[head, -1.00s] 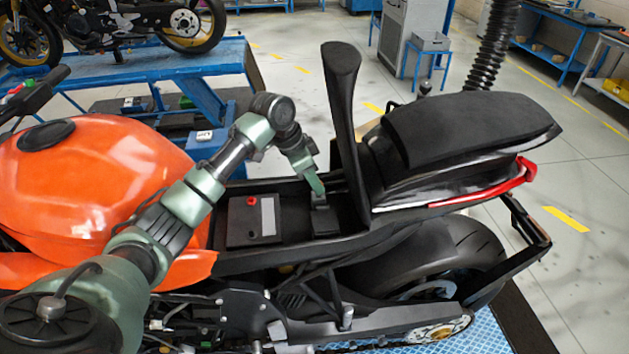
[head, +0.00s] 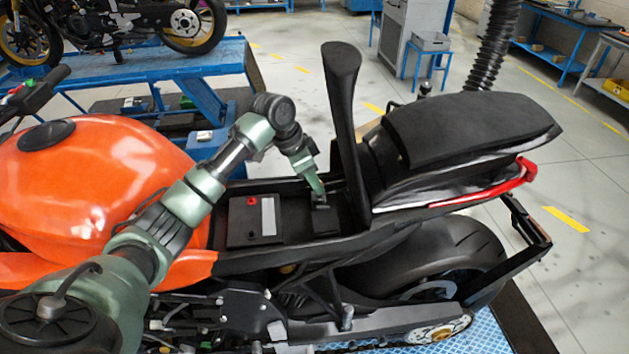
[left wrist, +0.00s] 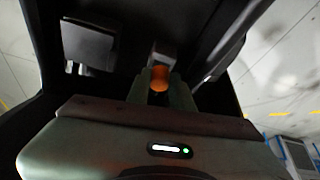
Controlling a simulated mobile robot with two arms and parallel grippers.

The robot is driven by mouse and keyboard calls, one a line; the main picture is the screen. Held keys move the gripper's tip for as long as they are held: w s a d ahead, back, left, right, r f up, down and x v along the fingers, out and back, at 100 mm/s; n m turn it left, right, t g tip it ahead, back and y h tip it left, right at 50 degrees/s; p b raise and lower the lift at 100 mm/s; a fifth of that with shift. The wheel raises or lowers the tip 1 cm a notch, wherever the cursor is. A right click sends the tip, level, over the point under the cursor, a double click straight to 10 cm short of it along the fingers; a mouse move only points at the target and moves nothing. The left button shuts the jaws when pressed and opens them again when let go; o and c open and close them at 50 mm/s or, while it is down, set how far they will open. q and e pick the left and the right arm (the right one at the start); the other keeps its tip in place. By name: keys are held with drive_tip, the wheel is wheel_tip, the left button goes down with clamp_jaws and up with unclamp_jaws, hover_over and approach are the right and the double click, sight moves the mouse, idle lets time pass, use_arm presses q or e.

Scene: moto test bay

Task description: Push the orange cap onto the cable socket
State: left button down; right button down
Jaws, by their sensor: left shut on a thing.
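The orange cap (left wrist: 159,77) shows in the left wrist view between the fingertips of my left gripper (left wrist: 160,88), which is shut on it. In the head view my left gripper (head: 318,190) reaches down into the open bay under the raised seat, right at a small black block (head: 326,219). The cap is hidden in the head view. A dark grey block, seemingly the same one, lies just beyond the cap in the left wrist view (left wrist: 163,54). The cable socket cannot be made out clearly, nor whether the cap touches it. My right gripper is not in view.
A black battery (head: 240,222) with a red terminal cap sits left of the small block. The upright black panel (head: 343,110) stands close right of my gripper. The orange tank (head: 110,190) lies left, under my arm, and the seat (head: 465,115) right.

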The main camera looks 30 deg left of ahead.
use_arm(q)
drive_tip(key=shift+f, duration=0.75)
drive_tip(key=shift+r, duration=0.2)
idle(0.5)
drive_tip(key=shift+r, duration=0.7)
drive_tip(key=shift+f+m+g+h, duration=0.1)
drive_tip(key=shift+m+g+h, duration=0.2)
drive_tip(key=shift+m, duration=0.8)
drive_tip(key=shift+w+f, duration=0.1)
drive_tip(key=shift+f, duration=0.7)
idle(1.4)
